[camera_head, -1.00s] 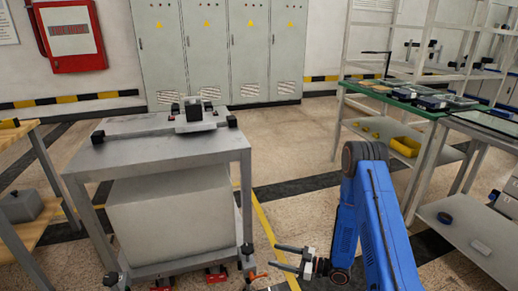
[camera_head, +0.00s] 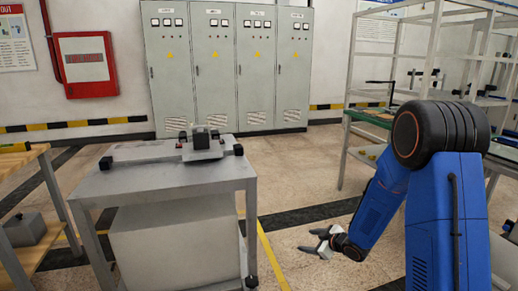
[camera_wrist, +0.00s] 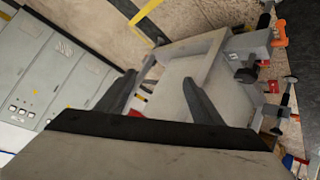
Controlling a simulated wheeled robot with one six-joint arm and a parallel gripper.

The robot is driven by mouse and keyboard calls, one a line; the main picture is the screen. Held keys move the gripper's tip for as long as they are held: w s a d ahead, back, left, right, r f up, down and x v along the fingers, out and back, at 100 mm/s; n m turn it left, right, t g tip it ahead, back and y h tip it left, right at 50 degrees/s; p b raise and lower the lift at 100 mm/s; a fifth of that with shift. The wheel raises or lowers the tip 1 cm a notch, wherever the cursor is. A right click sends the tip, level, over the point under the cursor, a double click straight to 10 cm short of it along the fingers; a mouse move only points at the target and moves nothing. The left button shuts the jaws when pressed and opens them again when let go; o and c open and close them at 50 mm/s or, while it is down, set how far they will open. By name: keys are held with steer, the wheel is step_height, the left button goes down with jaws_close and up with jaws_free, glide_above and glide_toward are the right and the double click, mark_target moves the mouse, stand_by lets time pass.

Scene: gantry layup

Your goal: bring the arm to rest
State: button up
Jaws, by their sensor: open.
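My blue arm is folded at the right of the head view, with its dark elbow joint high and the forearm slanting down to the left. My gripper (camera_head: 318,246) hangs over the bare floor, right of the grey metal table (camera_head: 160,182) and apart from it. Its two dark fingers are spread and nothing is between them. In the wrist view my gripper (camera_wrist: 160,100) also shows, its fingers apart at left and right. Beyond them is the tilted view of the grey table's side, with clamps along it.
A dark device (camera_head: 203,138) sits on the grey table's top. A wooden bench (camera_head: 22,157) stands at the left. Grey cabinets (camera_head: 230,70) and a red box (camera_head: 85,63) are at the back wall. Shelving (camera_head: 350,90) stands behind my arm. The middle floor is clear.

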steer(key=s+d+r+m+h, duration=0.35)
steer(key=s+d+r, duration=0.3)
steer(key=r, duration=0.25)
steer(key=s+d+r+m+h, duration=0.3)
steer(key=s+d+r+h, duration=0.15)
steer(key=s+r, duration=0.45)
steer(key=s+a+r+m+g+y, duration=0.1)
steer(key=s+r+m+g, duration=0.1)
steer(key=s, duration=1.2)
steer(key=s+a+r+m+g+y, duration=0.1)
steer(key=s+a+r+m+g, duration=0.1)
steer(key=s, duration=1.3)
steer(key=shift+r+m+g, duration=0.3)
steer(key=shift+r+m, duration=0.25)
steer(key=shift+r, duration=0.3)
